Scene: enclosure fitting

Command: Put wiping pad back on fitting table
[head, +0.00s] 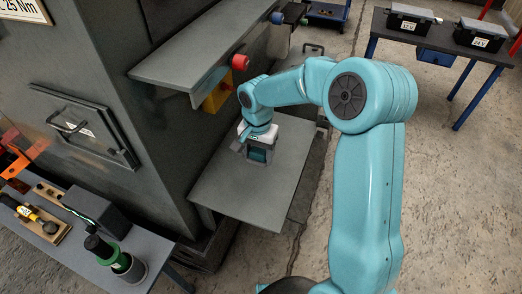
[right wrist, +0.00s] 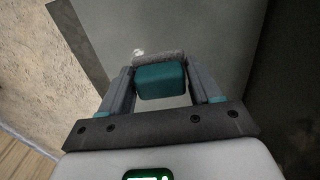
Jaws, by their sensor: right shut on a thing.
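The wiping pad, a teal block with a grey fuzzy face, is between the two fingers of my right gripper (head: 257,155). In the right wrist view the pad (right wrist: 161,82) sits between the fingertips, with the gripper shut on it. The gripper points down over a flat grey surface (head: 285,150) beside the dark enclosure, near its enclosure-side edge. I cannot tell whether the pad touches that surface. A grey-topped table (head: 150,245) with tools stands at the lower left; I cannot tell which of the two is the fitting table. My left gripper is not in view.
A grey shelf (head: 190,45) juts from the enclosure above the surface, with a red knob (head: 240,62) and a yellow box (head: 217,95) nearby. A green-and-black tool (head: 115,258) stands on the lower-left table. Much of the grey surface is clear.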

